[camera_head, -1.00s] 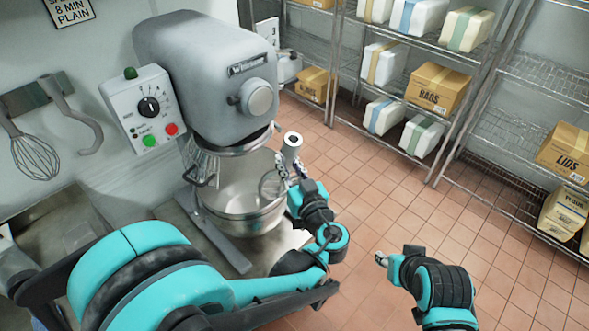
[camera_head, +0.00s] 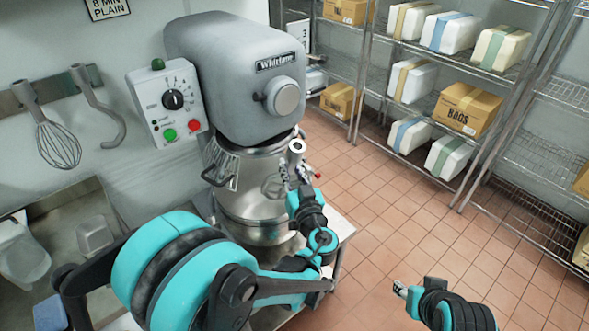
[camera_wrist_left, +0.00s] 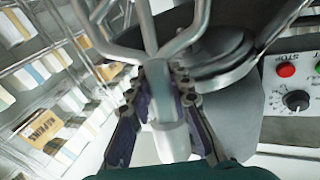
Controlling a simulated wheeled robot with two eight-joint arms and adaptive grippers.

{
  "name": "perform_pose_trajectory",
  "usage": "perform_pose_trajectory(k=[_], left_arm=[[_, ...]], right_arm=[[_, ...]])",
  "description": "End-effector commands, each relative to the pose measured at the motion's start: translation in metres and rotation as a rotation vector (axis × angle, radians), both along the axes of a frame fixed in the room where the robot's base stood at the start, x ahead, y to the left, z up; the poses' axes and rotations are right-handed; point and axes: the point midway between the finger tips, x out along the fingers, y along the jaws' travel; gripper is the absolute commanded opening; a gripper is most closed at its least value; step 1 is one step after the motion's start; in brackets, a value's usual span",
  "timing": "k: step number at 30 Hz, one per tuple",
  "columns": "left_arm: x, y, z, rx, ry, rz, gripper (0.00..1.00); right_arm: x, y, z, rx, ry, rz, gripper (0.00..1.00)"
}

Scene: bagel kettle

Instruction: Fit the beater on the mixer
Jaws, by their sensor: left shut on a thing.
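The grey mixer (camera_head: 235,75) stands against the left wall, its head above a steel bowl (camera_head: 240,228). My left gripper (camera_head: 293,180) is in front of the bowl's right side, shut on the beater's shaft (camera_head: 297,158). The shaft's round end points up and towards the head camera, just right of the mixer head's lower edge and apart from it in the picture. In the left wrist view the beater (camera_wrist_left: 152,40) spreads its grey bars beyond the fingers (camera_wrist_left: 165,95). The mixer's attachment point is hidden. My right gripper (camera_head: 400,290) is at lower right, its fingers too small to read.
A whisk (camera_head: 58,145) and a dough hook (camera_head: 105,115) hang on the wall at left. The mixer's control box (camera_head: 170,102) faces forward. Wire shelves (camera_head: 395,100) with boxes stand behind at right. The tiled floor (camera_head: 400,210) between is clear.

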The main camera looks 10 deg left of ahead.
Motion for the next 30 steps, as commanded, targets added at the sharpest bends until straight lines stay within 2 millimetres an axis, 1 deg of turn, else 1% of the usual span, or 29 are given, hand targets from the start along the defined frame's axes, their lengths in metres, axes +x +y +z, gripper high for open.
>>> perform_pose_trajectory(k=[1, 17, 26, 30], left_arm=[[0.002, 0.003, -0.007, 0.0, 0.001, 0.002, 0.0], [0.02, 0.026, -0.052, -0.014, 0.011, 0.001, 0.0], [0.024, 0.03, -0.082, -0.033, 0.025, 0.0, 0.0], [0.026, 0.032, -0.093, -0.042, 0.032, 0.001, 0.0]], right_arm=[[0.0, 0.0, -0.006, 0.0, 0.0, 0.0, 0.4], [0.0, 0.0, -0.037, 0.0, 0.0, 0.0, 0.4], [0.0, 0.0, -0.061, 0.0, 0.0, 0.0, 0.4], [0.0, 0.0, -0.059, 0.0, 0.0, 0.0, 0.4]])
